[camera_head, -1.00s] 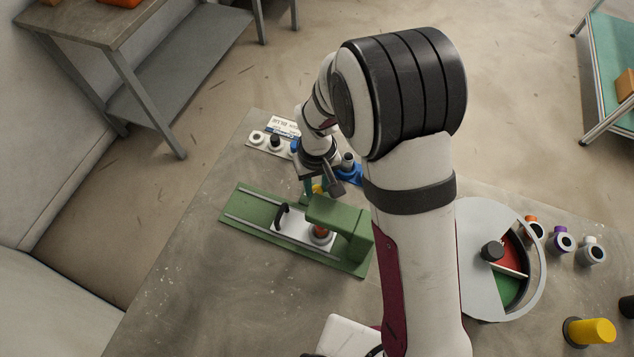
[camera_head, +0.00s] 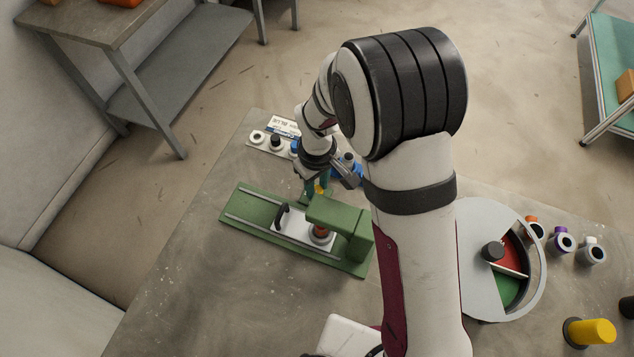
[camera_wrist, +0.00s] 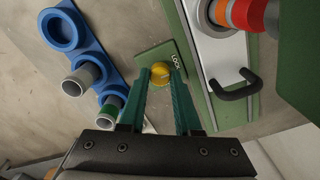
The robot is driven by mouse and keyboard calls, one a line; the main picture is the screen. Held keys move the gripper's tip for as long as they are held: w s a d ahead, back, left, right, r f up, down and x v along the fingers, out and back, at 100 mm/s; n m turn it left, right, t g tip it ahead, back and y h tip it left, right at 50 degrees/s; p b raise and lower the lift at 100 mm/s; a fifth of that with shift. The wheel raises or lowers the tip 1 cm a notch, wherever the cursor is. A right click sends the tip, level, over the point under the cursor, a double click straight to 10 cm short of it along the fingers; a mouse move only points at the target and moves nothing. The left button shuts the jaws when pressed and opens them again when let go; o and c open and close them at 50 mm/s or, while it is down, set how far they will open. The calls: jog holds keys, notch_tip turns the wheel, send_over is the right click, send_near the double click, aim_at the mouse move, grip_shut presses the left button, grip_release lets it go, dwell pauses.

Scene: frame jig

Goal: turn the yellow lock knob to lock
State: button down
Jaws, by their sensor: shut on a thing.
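The yellow lock knob (camera_wrist: 161,75) sits on a small green plate (camera_wrist: 150,56) marked LOCK, in the upper middle of the wrist view. My gripper (camera_wrist: 161,82) is shut on the knob, with a teal finger on each side of it. In the head view the gripper (camera_head: 313,188) is at the far side of the green frame jig (camera_head: 240,212), and only a bit of the yellow knob (camera_head: 321,190) shows beside the fingers. The exact turn of the knob is hard to tell.
A white sliding plate with a black handle (camera_head: 282,216) lies on the jig, beside a green overhead block (camera_head: 340,214). A blue holder (camera_wrist: 83,38) with tubes stands close by. A round red-and-green bin (camera_head: 505,290) is at the right.

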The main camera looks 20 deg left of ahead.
aim_at(317, 189)
jog(key=c, duration=0.6)
grip_release()
jog(key=shift+r, duration=0.1)
notch_tip(317, 189, up, 16)
jog(key=shift+f, duration=0.2)
